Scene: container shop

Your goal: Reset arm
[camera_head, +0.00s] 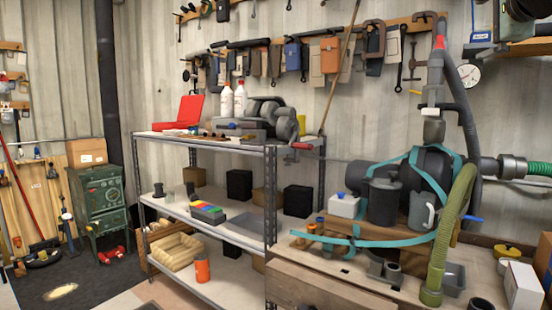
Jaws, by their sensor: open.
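My gripper and arm do not show in the head view. The task names no object other than the arm. The view takes in a metal shelf unit (271,200) in the middle and a wooden workbench (330,276) at the right, with no part of my arm over either that I can make out.
The workbench holds a dark machine with teal straps, a green hose (447,235), a grey jug (421,213) and a white box (523,287). The shelf carries a red case (185,112), bottles and an orange canister (202,269). A green stove (103,205) stands left. Tools hang on the wall.

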